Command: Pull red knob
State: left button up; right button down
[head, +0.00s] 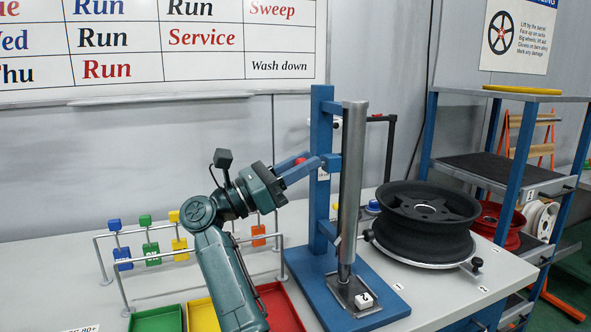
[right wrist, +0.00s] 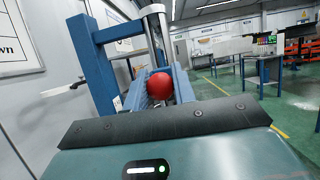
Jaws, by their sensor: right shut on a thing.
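The red knob (right wrist: 161,85) sits between the fingers of my right gripper in the right wrist view. In the head view only a small part of the red knob (head: 299,161) shows above the blue fingers. My right gripper (head: 314,165) is shut on the knob, beside the blue upright frame (head: 319,200) and the grey vertical cylinder (head: 352,180). The cylinder also shows behind the knob in the right wrist view (right wrist: 156,40). What the knob attaches to is hidden by the fingers. My left gripper is in neither view.
A black wheel (head: 424,218) lies on a round stand right of the blue frame. A rail with coloured tags (head: 151,253) and coloured trays (head: 157,320) stand at the left. A blue shelf rack (head: 507,180) holds more wheels at the right. A whiteboard (head: 160,50) hangs behind.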

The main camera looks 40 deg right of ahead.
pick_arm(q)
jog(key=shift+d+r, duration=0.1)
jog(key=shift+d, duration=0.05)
pick_arm(e)
jog(key=shift+d, duration=0.1)
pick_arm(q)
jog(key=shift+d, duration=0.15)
pick_arm(e)
jog(key=c, duration=1.2)
grip_release()
jog(key=shift+o, duration=0.2)
jog(key=shift+w+a+f, duration=0.1)
jog(key=shift+a+f, duration=0.15)
jog(key=shift+a, duration=0.15)
pick_arm(q)
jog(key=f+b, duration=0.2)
jog(key=b, duration=0.1)
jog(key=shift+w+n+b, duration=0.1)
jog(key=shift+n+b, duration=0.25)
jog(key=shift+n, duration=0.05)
pick_arm(e)
jog(key=v, duration=1.2)
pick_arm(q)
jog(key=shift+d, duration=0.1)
